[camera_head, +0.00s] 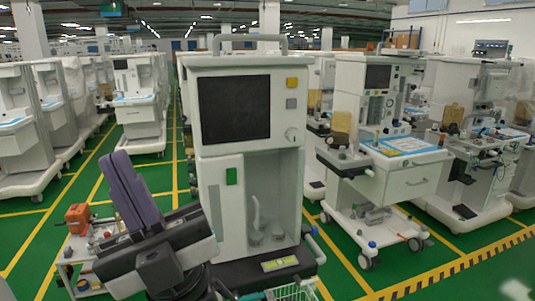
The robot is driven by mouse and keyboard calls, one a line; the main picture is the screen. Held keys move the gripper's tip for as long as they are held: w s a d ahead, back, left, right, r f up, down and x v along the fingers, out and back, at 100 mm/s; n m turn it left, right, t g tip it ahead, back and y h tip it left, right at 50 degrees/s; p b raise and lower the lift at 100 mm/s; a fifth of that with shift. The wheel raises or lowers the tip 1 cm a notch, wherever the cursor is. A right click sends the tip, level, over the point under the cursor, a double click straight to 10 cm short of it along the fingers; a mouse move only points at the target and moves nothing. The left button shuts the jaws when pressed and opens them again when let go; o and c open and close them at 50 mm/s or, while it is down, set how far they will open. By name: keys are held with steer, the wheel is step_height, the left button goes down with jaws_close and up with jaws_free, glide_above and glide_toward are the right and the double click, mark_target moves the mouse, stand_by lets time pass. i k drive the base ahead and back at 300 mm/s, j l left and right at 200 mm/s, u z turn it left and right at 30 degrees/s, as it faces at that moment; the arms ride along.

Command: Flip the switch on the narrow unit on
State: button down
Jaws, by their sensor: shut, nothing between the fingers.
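The narrow unit (222,150) is a tall white cabinet in the middle, with a dark screen and a handle on top. A green rectangular piece (231,176), which may be the switch, sits on its front left, below the screen. I cannot tell whether it is on or off. A yellow square button (292,82), a grey square button (291,103) and a round knob (292,134) are right of the screen. My gripper (118,162) is at the lower left, its purple-grey fingers shut and empty, pointing up. In the picture it is left of the unit; contact with it is not visible.
A low cart with an orange device (78,218) stands at the left, partly behind my arm. A wider anaesthesia cart (415,180) stands to the right. A wire basket (290,292) is at the bottom edge. Green floor with yellow lines (177,145) runs behind on the left.

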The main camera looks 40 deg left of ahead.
mark_target(232, 173)
steer(key=l+u, duration=0.1)
steer(key=u, duration=0.3)
steer(key=i+l+u, duration=0.1)
steer(key=u, duration=0.3)
steer(key=l+u, duration=0.1)
steer(key=u, duration=0.3)
steer(key=l+u, duration=0.7)
steer(key=l, duration=0.25)
steer(key=l+u, duration=0.15)
steer(key=l, duration=0.35)
steer(key=k+l+u, duration=0.2)
steer(key=l, duration=0.3)
steer(key=k+l, duration=0.1)
steer(key=l, duration=0.35)
steer(key=k+l, duration=0.1)
steer(key=l, duration=0.35)
steer(key=k+l, duration=0.1)
steer(key=l, duration=0.3)
steer(key=i+j+u, duration=0.3)
steer(key=i+j, duration=0.2)
steer(key=j, duration=0.1)
